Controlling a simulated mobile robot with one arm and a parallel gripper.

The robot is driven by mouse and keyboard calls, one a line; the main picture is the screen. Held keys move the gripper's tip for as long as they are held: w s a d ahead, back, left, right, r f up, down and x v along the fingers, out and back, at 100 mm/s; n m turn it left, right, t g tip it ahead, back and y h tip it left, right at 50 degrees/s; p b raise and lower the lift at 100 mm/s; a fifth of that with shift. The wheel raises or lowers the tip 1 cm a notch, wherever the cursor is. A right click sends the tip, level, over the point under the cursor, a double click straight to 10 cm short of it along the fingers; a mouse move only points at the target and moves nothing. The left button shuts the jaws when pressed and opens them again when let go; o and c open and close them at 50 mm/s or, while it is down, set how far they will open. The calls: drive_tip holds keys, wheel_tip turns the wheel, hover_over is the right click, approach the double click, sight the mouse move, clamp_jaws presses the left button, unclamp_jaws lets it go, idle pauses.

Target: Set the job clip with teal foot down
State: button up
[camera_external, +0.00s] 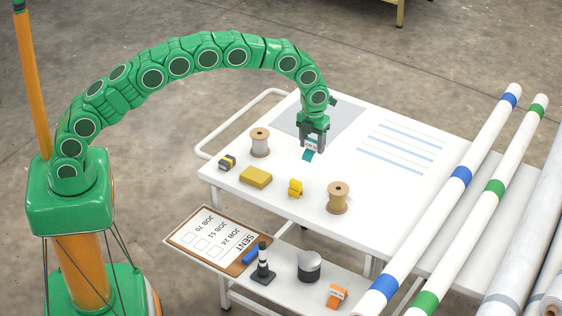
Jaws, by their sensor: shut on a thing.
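My gripper (313,146) points down over the white cart top and is shut on the job clip with the teal foot (308,156). The clip's pale labelled part is between the fingers, and its teal foot shows just below them. It is near the front edge of a grey mat (340,123); I cannot tell whether the foot touches the surface. A yellow clip (295,188) stands on the cart top, nearer the camera. An orange clip (337,295) with a pale label stands on the lower shelf.
On the cart top (228,181) are two spools (260,142) (338,198), a yellow block (256,177) and a small dark-and-yellow block (227,163). Below are a clipboard (204,250), a striped post (263,264) and a grey cylinder (309,266). Long rolls (442,199) cross the right side.

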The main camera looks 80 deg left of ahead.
drive_tip(key=shift+w+f, duration=0.9)
drive_tip(key=shift+f, duration=0.2)
drive_tip(key=shift+w+f, duration=0.9)
drive_tip(key=shift+f, duration=0.2)
drive_tip(key=shift+w+a+f, duration=0.1)
drive_tip(key=shift+w+f, duration=0.25)
drive_tip(key=shift+f, duration=1.5)
drive_tip(key=o, duration=1)
drive_tip(key=shift+f, duration=0.1)
